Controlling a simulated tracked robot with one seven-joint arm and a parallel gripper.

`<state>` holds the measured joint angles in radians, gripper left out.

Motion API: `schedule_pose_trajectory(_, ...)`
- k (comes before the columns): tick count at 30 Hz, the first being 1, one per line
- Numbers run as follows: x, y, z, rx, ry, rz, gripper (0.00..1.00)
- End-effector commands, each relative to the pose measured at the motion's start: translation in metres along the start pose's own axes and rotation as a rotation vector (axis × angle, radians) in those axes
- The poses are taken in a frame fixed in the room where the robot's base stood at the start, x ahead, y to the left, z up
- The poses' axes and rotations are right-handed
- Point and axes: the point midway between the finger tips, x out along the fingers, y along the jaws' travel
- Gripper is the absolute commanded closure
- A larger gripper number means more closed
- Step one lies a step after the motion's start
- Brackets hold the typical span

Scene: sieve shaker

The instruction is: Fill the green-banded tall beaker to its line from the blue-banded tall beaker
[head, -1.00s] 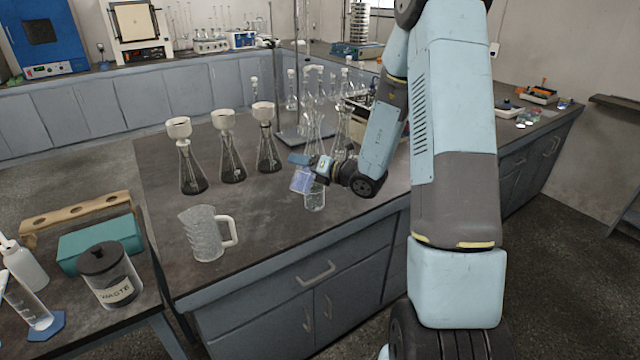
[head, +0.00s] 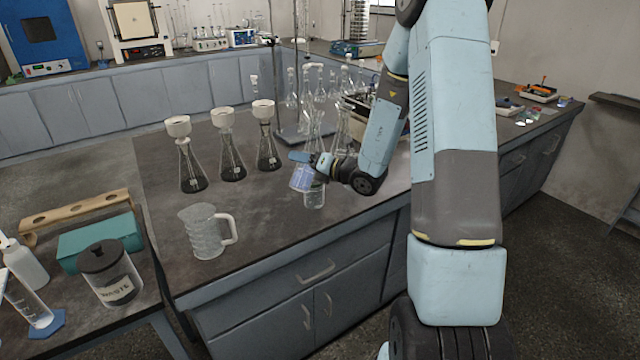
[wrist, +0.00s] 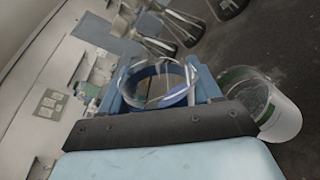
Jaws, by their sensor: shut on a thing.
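My gripper (wrist: 163,84) is shut on the blue-banded beaker (head: 301,178), a clear glass vessel. It is held tilted above the bench. In the wrist view the blue band (wrist: 163,96) shows between the two fingers. The green-banded beaker (head: 314,198) stands on the bench just below and right of the held beaker, overlapping it in the head view. In the wrist view this green-banded beaker (wrist: 280,112) is to the right of the gripper, with a green band near its rim. Its line and the liquid levels in both beakers are too small to tell.
A clear jug (head: 203,235) stands on the bench to the left. Several flasks with white funnels (head: 226,150) stand behind it. Glassware and a stand (head: 290,135) are close behind my gripper. The bench front between the jug and green-banded beaker is clear.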

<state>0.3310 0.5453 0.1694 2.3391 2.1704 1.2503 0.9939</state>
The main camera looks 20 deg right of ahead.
Motion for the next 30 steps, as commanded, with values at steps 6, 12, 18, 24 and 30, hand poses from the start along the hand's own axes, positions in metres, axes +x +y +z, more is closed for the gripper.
schedule_pose_trajectory(6, 0.0001, 0.0005, 0.0006, 0.013, 0.001, 0.000, 0.74)
schedule_pose_trajectory(12, 0.0001, 0.0008, 0.0010, 0.024, 0.003, 0.001, 0.74)
schedule_pose_trajectory(18, 0.0001, 0.0011, 0.0014, 0.037, 0.004, 0.001, 0.74)
schedule_pose_trajectory(24, 0.0000, 0.0013, 0.0017, 0.048, 0.006, 0.000, 0.74)
schedule_pose_trajectory(30, 0.0000, 0.0015, 0.0021, 0.061, 0.008, 0.001, 0.74)
